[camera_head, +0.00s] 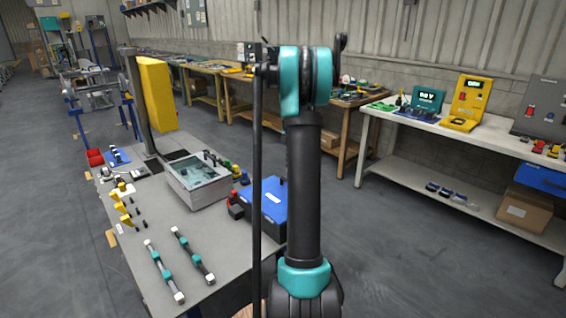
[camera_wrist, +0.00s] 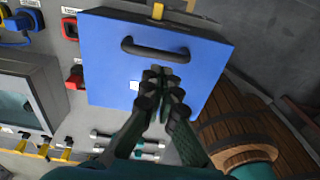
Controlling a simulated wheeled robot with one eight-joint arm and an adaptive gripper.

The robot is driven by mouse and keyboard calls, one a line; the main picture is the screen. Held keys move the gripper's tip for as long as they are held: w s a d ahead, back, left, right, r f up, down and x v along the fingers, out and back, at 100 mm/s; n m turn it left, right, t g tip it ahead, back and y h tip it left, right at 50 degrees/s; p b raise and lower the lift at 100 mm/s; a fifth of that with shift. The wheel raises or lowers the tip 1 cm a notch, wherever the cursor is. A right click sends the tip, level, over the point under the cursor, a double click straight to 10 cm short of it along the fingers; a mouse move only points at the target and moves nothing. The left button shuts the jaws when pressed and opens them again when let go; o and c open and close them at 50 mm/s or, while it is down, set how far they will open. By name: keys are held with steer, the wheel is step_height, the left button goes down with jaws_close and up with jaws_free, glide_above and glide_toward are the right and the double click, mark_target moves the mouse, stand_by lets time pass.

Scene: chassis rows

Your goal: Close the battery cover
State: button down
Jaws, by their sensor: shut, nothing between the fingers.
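The blue battery cover (camera_wrist: 110,62) fills the middle of the wrist view, a flat square panel with a black bar handle (camera_wrist: 155,48) and a small pale label. A blue box with a pale mark shows in the head view (camera_head: 270,198), partly hidden behind my arm. I cannot tell whether the cover lies fully down. A yellow piece (camera_wrist: 157,11) sits at the cover's far edge. My gripper (camera_wrist: 160,78) is shut and empty, its fingertips over the cover just below the handle in the picture. Contact is unclear. In the head view my gripper is not discernible.
The grey bench (camera_head: 220,235) carries a grey box with a glass-like top (camera_head: 197,180), red connectors (camera_wrist: 75,78), yellow parts and two bars with teal pieces (camera_head: 160,270). Open floor lies beyond the bench.

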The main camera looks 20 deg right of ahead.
steer(key=shift+w+d+f, duration=0.15)
steer(key=shift+d+f, duration=0.3)
steer(key=shift+f, duration=0.45)
steer(key=shift+w+d+f, duration=0.1)
steer(key=shift+d+f, duration=0.35)
steer(key=shift+f, duration=0.4)
steer(key=shift+w+d+f, duration=0.15)
steer(key=shift+d+f, duration=0.3)
steer(key=shift+f, duration=0.45)
